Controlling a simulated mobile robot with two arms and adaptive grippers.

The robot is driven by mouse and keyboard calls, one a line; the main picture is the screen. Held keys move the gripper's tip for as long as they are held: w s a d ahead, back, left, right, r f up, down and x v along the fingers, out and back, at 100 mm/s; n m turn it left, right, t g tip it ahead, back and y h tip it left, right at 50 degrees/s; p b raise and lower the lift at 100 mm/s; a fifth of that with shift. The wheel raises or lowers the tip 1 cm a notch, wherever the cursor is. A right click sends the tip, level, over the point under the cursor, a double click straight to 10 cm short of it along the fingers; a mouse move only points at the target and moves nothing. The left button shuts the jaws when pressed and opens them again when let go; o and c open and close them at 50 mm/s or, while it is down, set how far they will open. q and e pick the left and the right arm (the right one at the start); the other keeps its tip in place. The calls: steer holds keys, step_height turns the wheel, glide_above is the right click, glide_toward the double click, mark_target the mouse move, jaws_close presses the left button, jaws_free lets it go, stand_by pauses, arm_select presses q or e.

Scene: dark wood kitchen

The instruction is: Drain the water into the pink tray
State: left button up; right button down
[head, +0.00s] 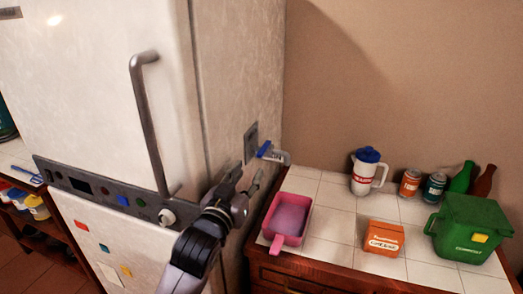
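The pink tray (270,217) sits on the white tiled counter beside the tall white appliance, its short handle pointing to the front. Its inside looks pale lilac; I cannot tell whether that is water or the tray's floor. A tap with a blue handle (264,149) sticks out of a grey plate on the appliance's side, its metal spout (281,157) above and behind the tray's far end. No stream of water is visible. My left gripper (247,177) is open and empty, just left of the tray and below the tap, its fingers pointing up toward the tap. My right gripper is not in view.
On the counter's right stand a white jug (363,178) with a blue lid, two cans (410,183), an orange box (384,239), a green bin (471,228) and bottles (462,177). The appliance (120,60) with its long handle (146,125) fills the left.

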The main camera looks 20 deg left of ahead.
mark_target(261, 151)
arm_select(q)
steer(key=w+p, duration=0.1)
steer(key=w, duration=0.4)
steer(key=w+p, duration=0.1)
steer(key=w, duration=0.4)
steer(key=shift+w+d, duration=0.2)
steer(key=shift+w, duration=0.15)
jaws_close()
stand_by(0.3)
